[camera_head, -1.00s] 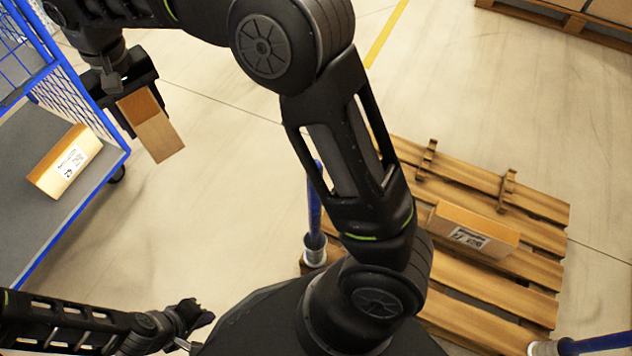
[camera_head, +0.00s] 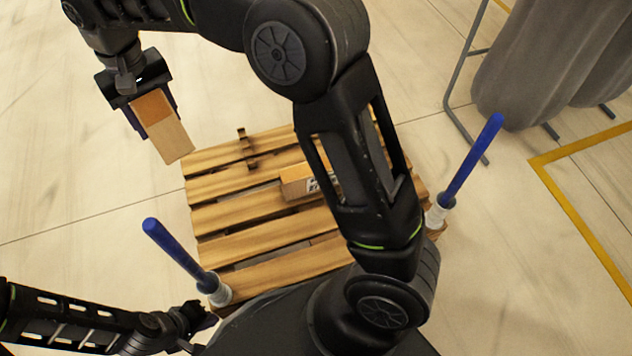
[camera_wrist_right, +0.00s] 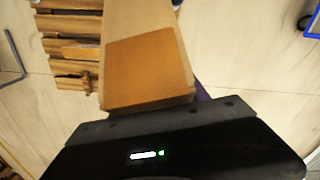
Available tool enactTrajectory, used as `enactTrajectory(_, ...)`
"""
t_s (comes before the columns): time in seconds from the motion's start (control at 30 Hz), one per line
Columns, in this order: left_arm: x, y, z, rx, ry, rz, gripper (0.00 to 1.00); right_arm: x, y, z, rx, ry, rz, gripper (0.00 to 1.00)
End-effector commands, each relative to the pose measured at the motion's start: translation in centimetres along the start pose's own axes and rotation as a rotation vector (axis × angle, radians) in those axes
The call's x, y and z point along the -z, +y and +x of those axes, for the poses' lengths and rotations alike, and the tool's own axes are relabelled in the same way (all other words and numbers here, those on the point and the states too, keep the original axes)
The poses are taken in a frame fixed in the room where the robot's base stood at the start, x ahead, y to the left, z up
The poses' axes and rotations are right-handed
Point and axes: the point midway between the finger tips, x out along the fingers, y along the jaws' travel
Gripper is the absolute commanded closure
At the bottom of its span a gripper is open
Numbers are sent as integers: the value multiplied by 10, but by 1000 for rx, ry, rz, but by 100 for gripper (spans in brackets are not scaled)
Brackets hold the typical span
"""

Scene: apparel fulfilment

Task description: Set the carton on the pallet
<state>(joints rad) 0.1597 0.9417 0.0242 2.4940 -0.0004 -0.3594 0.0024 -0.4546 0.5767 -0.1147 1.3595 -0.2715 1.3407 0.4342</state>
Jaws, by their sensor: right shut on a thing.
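My right gripper (camera_head: 155,117) is shut on a brown carton (camera_head: 172,141) and holds it up in the air, tilted, at the upper left of the head view. The carton fills the top centre of the right wrist view (camera_wrist_right: 143,45), above the gripper body. The wooden pallet (camera_head: 222,217) lies on the floor, below and right of the held carton in the head view. Another carton (camera_head: 297,181) rests on its slats, partly hidden behind my right arm. My left gripper (camera_head: 203,318) is low at the left, empty-looking, beside the pallet's near corner; its finger gap is unclear.
Blue posts with pale bases stand at the pallet's near left corner (camera_head: 180,250) and right side (camera_head: 468,165). A metal rack with grey hanging garments (camera_head: 545,60) stands at upper right. Yellow floor tape (camera_head: 575,208) marks the right. Floor left of the pallet is clear.

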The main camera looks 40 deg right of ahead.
Motion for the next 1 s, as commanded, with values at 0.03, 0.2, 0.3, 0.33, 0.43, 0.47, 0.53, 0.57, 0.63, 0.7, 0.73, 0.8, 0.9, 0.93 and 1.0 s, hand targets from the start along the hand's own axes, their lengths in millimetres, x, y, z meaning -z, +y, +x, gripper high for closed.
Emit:
enactTrajectory(0.03,0,0,0,0,0,-1,100,0,-1,-1,1,2,-1,100)
enactTrajectory(0.2,0,0,0,0,0,-1,100,0,0,-1,1,2,-1,100)
enactTrajectory(0.3,0,0,0,0,0,-1,100,0,0,-1,1,2,0,100)
enactTrajectory(0.33,0,0,0,0,0,-1,100,0,0,-1,1,2,0,100)
enactTrajectory(0.43,0,0,0,0,0,0,100,0,1,1,0,1,4,100)
enactTrajectory(0.47,0,0,0,0,0,0,100,0,1,3,0,0,8,100)
enactTrajectory(0.53,0,0,0,0,0,0,100,1,4,11,0,-1,26,100)
enactTrajectory(0.57,0,0,0,0,0,0,100,2,6,17,-1,-2,38,100)
enactTrajectory(0.63,0,0,0,0,0,0,100,2,13,34,-3,-4,78,100)
enactTrajectory(0.7,0,0,0,0,1,0,100,3,24,58,-4,-7,138,100)
enactTrajectory(0.73,0,0,0,0,1,0,100,3,30,70,-5,-8,172,100)
enactTrajectory(0.8,0,0,1,0,1,0,100,2,47,103,-6,-9,267,100)
enactTrajectory(0.9,0,-1,1,0,1,-1,100,-5,80,156,-9,-12,445,100)
enactTrajectory(0.93,0,-1,1,0,1,-1,100,-8,91,171,-9,-11,506,100)
enactTrajectory(1.0,1,-1,1,1,1,-1,100,-19,121,208,-11,-13,657,100)
